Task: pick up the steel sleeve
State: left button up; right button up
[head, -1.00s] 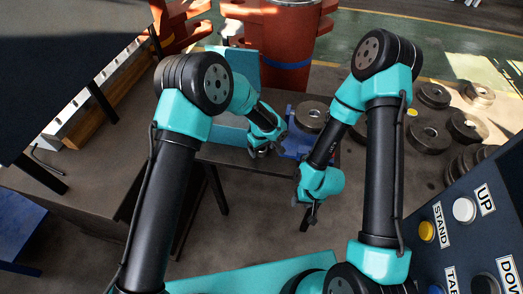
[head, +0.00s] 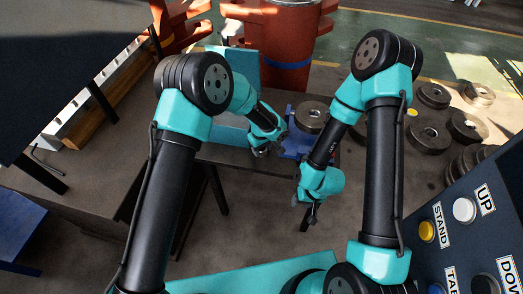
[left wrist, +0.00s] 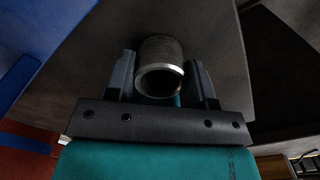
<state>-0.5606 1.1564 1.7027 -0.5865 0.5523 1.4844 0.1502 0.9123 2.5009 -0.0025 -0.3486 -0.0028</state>
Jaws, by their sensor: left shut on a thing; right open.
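The steel sleeve (left wrist: 160,67) is a short grey metal ring with a bright rim and an open bore. In the left wrist view it sits between the two dark fingers of my left gripper (left wrist: 162,78). The gripper is shut on it. In the head view my left gripper (head: 262,150) is low over the brown table, left of the blue fixture, and mostly hides the sleeve. Whether the sleeve touches the table cannot be told. My right gripper (head: 311,213) is open and empty, pointing down in front of the table edge.
A blue fixture (head: 294,146) bearing a round steel roller (head: 311,117) stands close right of my left gripper. A teal machine part (head: 232,67) rises behind. Several steel rollers (head: 429,136) lie at the right. A button panel (head: 450,232) is at the lower right.

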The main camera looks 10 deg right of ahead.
pick_arm(q)
jog(key=shift+c, duration=0.9)
jog(key=shift+r, duration=0.15)
jog(key=shift+r, duration=0.6)
notch_tip(320, 180, up, 2)
jog(key=s+a+r, duration=0.1)
jog(key=s+a, duration=0.2)
jog(key=s, duration=1.2)
jog(key=shift+s+r, duration=0.25)
jog(key=shift+s, duration=0.1)
jog(key=shift+w+a, duration=0.1)
jog(key=shift+w, duration=0.05)
